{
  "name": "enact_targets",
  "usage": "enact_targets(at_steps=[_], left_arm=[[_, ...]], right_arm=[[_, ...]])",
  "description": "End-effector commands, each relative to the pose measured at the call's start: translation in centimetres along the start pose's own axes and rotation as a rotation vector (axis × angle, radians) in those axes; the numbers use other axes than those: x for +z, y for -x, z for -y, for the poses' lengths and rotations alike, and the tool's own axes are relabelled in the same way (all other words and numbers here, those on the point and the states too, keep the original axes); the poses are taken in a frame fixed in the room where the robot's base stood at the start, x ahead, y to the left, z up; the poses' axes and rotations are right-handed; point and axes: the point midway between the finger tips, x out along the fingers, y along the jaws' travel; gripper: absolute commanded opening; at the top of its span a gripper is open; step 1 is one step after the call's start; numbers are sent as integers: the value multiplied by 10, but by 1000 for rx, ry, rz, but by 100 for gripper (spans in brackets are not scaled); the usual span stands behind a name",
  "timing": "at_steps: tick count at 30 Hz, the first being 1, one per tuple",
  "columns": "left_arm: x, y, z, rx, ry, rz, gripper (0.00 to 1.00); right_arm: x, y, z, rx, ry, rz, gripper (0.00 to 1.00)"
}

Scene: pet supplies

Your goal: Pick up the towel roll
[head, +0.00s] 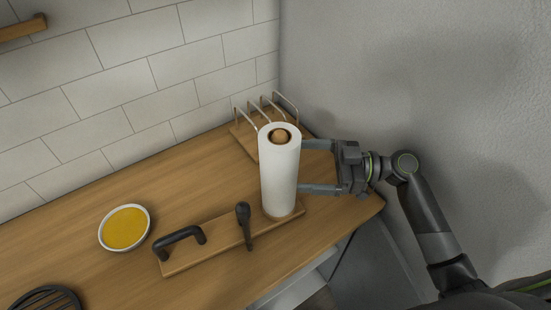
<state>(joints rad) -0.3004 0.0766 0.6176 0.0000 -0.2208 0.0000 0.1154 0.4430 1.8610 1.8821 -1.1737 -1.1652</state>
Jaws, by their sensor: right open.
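The towel roll (279,178) is white and stands upright on a wooden holder board (204,254) near the right end of the counter. The round wooden top of its post shows in its middle. My right gripper (302,167) reaches in from the right at the roll's height. Its two fingers are spread, one higher and one lower in the picture. Their tips are at the roll's right edge; I cannot tell whether they touch it. My left gripper is not in view.
A black handle (180,243) and a dark upright lever (244,222) sit on the board. A wooden rack with metal loops (243,133) stands behind the roll. A bowl of yellow food (125,228) and a black slatted item (46,299) are at left. Walls close the back and right.

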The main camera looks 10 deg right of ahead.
Motion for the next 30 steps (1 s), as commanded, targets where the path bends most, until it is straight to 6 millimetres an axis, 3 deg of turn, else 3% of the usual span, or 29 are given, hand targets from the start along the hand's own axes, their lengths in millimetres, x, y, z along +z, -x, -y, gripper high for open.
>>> enact_targets(at_steps=[8, 18, 24, 30], left_arm=[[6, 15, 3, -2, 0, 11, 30], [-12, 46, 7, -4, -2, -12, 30], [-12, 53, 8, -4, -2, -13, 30], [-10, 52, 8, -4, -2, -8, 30]], right_arm=[[-4, -21, 1, -1, 0, -3, 97], [-8, -54, 6, -1, -4, -5, 97], [-4, -70, 5, -1, -1, -2, 97], [-2, -71, 5, -1, 0, -1, 97]])
